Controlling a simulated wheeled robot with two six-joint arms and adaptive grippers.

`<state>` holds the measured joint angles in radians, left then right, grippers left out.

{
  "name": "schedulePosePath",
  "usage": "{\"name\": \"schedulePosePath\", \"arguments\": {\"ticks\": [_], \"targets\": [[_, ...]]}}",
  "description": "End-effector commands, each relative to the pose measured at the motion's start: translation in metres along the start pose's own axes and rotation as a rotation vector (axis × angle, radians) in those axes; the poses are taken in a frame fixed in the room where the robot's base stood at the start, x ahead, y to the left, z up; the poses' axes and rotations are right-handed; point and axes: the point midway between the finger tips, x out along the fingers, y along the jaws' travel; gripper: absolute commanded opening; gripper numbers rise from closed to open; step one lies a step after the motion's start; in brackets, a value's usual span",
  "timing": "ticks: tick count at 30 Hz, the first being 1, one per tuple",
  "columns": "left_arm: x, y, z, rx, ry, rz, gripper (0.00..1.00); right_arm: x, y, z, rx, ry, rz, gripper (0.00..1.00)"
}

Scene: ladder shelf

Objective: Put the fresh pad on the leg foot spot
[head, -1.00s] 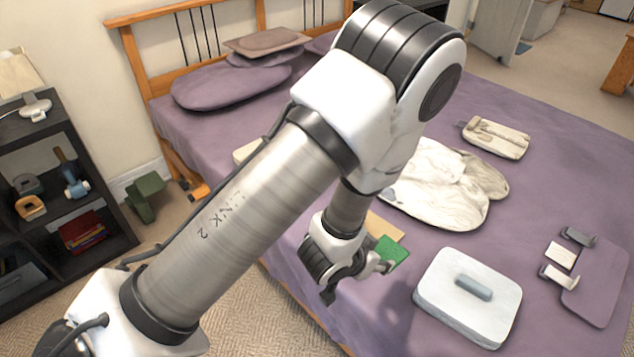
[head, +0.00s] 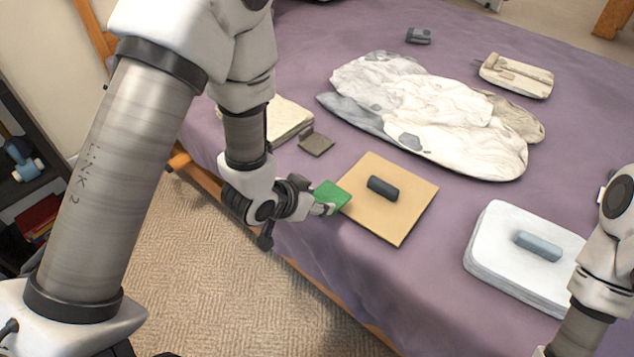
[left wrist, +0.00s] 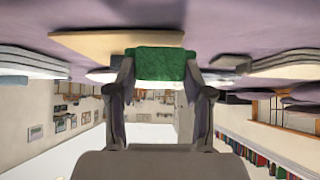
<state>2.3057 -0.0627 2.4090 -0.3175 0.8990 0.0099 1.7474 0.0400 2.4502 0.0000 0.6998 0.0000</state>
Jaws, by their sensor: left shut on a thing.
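A green pad (head: 332,196) is held in the tips of my left gripper (head: 322,207). The gripper is shut on it; the left wrist view shows the pad (left wrist: 161,64) spanning between both fingers. In the head view the pad overlaps the left corner of a tan board (head: 392,222) on the bed. I cannot tell whether pad and board touch. A dark grey block (head: 382,188) lies on the board. I cannot make out which mark is the leg foot spot. My right gripper is out of view; only part of my right arm shows at the right edge.
The purple bed (head: 300,60) carries a crumpled white cloth (head: 440,115), a white folded stack (head: 500,270) with a grey-blue block (head: 538,246), a cream stack (head: 290,122), and a small dark olive piece (head: 316,143). Bare cover lies between board and white stack.

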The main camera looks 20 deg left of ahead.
Motion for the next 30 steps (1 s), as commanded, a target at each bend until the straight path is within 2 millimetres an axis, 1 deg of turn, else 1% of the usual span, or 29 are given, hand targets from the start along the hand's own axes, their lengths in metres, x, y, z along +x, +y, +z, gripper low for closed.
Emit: {"name": "schedulePosePath", "arguments": {"ticks": [1,6,10,13,18,29,30], "targets": [[0.007,-0.015,-0.009,-0.01,0.008,-0.002,0.23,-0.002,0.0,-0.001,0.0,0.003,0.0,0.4],[0.032,-0.059,-0.026,-0.006,0.006,-0.003,0.23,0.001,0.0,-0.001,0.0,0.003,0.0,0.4],[0.045,-0.082,-0.035,-0.001,0.003,-0.002,0.23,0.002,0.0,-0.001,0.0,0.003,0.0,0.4],[0.051,-0.087,-0.034,0.001,-0.002,0.0,0.23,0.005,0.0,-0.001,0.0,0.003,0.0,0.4],[0.072,-0.087,-0.013,0.0,-0.003,0.0,0.23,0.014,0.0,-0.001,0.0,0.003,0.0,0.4],[0.075,-0.086,-0.01,0.0,0.0,-0.001,0.23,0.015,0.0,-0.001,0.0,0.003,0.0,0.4],[0.075,-0.086,-0.01,0.0,0.0,-0.001,0.58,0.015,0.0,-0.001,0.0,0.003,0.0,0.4]]}}
